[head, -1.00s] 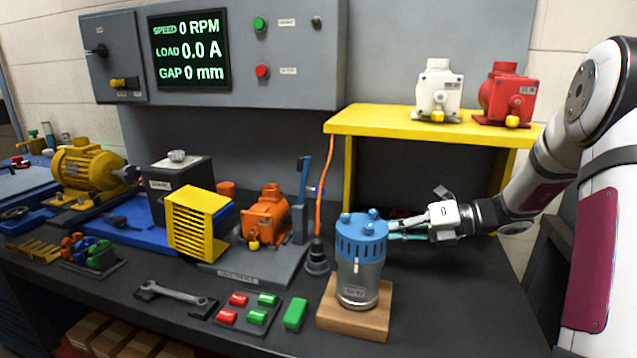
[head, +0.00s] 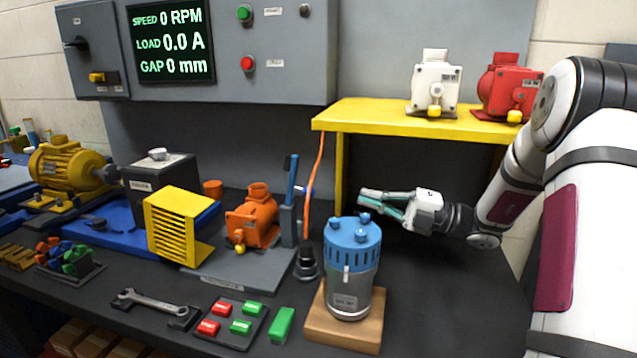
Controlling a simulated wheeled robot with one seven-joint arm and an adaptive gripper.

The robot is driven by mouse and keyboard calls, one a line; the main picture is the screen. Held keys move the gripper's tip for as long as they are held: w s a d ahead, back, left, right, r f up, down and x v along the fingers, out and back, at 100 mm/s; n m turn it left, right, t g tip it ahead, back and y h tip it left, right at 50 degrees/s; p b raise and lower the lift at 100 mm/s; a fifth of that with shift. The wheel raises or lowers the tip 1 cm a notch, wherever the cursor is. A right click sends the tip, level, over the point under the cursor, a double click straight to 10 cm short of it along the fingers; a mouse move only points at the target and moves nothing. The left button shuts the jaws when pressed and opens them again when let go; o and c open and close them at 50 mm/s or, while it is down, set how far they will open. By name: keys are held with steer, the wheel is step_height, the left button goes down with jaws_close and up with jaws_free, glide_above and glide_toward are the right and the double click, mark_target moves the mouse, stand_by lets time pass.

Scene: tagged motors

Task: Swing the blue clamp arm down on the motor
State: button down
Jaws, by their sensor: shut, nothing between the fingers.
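The blue clamp arm (head: 292,178) stands upright on a grey post at the right end of a dark grey base plate (head: 215,282). The orange motor (head: 252,218) sits on that plate, just left of the post, with a yellow knob low on its front. The clamp arm is apart from the motor's top. My gripper (head: 362,197) is shut and empty, right of the clamp arm and behind the blue-topped canister, pointing left. A gap separates it from the clamp arm.
The blue-topped canister (head: 351,265) stands on a wooden block (head: 330,325) in front of my gripper. An orange cable (head: 313,185) hangs between gripper and clamp. A yellow shelf (head: 390,122) with white (head: 434,85) and red (head: 505,90) motors is above. A yellow slatted guard (head: 175,230) stands left.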

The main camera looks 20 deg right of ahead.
mark_target(296, 176)
steer(key=b+x, duration=0.2)
steer(key=x, duration=1.2)
steer(key=shift+a+r+h+p, duration=0.2)
steer(key=shift+h+p, duration=0.1)
steer(key=shift+p, duration=0.4)
